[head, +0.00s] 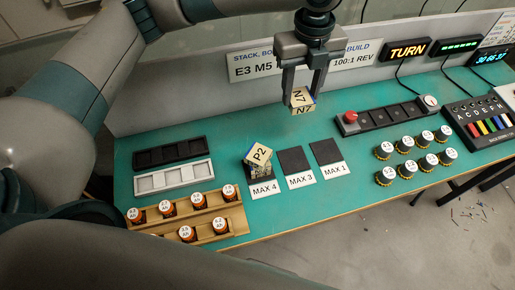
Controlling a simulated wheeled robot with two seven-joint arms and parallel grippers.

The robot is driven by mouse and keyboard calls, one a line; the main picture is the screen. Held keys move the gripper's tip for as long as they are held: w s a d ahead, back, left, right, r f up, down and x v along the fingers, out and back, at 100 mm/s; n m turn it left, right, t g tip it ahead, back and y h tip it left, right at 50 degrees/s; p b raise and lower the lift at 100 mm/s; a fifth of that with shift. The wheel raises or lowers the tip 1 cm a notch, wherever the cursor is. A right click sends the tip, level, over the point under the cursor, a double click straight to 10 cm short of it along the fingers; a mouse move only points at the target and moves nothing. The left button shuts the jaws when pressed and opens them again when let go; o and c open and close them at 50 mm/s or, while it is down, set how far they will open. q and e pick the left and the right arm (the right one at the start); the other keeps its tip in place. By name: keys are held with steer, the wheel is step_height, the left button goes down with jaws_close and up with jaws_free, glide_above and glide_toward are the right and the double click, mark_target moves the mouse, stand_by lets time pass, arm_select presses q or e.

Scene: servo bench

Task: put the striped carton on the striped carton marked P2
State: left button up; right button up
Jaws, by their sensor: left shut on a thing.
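My left gripper (303,92) points down at the top middle and is shut on a small carton marked N7 (302,101). It holds this carton in the air, above and to the right of the carton marked P2. The P2 carton (259,155) sits turned askew on top of a dark patterned block or carton (258,171) on the MAX 4 pad (264,190). The stripes are too small to make out well. My right gripper is out of view.
The pads MAX 3 (299,180) and MAX 1 (334,170) lie empty beside the stack. Black (172,152) and white (172,178) trays lie to the left. Several labelled jars stand in a wooden rack (235,213) and at the right (386,176). A black panel (390,117) lies behind.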

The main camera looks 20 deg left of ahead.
arm_select(q)
steer(key=shift+s, duration=0.1)
steer(key=shift+s+a+f, duration=0.15)
steer(key=shift+a+f, duration=0.05)
steer(key=s+a+f+p, duration=0.1)
steer(key=s+a+f, duration=0.1)
steer(key=s+a+f+p, duration=0.2)
steer(key=s, duration=0.1)
steer(key=s+a+f+p, duration=0.1)
steer(key=s+a+f, duration=0.1)
steer(key=s, duration=0.1)
steer(key=shift+s+a+p, duration=0.1)
steer(key=shift+s+p, duration=0.15)
steer(key=shift+p, duration=0.05)
steer(key=shift+s+a+f, duration=0.1)
steer(key=shift+s+f, duration=0.1)
steer(key=shift+f, duration=0.05)
steer(key=shift+f, duration=0.1)
steer(key=shift+f, duration=0.1)
